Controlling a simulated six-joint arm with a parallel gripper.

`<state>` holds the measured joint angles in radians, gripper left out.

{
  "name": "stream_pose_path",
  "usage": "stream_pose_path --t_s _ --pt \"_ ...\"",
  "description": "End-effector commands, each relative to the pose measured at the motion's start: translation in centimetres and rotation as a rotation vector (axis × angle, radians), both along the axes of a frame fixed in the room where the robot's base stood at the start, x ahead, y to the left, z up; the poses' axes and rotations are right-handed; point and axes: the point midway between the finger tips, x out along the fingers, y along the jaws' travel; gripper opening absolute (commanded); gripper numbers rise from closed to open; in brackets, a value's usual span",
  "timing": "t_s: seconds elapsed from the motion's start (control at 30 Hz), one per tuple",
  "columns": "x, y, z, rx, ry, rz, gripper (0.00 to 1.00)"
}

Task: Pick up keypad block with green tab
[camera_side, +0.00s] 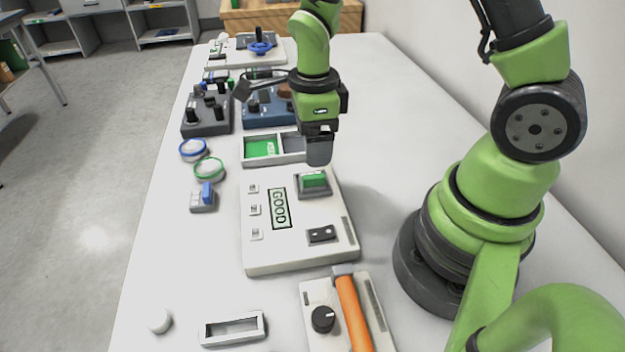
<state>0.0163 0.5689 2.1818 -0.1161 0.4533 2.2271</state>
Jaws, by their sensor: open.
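A green-topped block (314,181) sits in a dark grey square on the upper right of a white panel (290,250) whose display reads GOOD. It is the closest match to the keypad block with green tab; any keys on it are too small to tell. My gripper (319,158) points down just above and behind this block, apart from it as far as I can see. The finger gap is hard to make out from this side, and nothing shows between the fingers.
A two-compartment tray (247,162), green at left, stands behind the panel. A blue-tabbed block (204,198), a green-ringed disc (209,169) and a blue-ringed disc (193,150) lie left. An orange-handled device (320,290) is in front. Control boxes (207,114) stand farther back.

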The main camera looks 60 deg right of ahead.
Motion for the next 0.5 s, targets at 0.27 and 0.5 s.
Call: stream_pose_path --t_s 0.27,0.5 --pt "0.0 0.1 -2.5 0.001 0.002 0.001 0.77" --pt "0.0 0.2 -5.8 0.001 0.004 0.001 0.77"
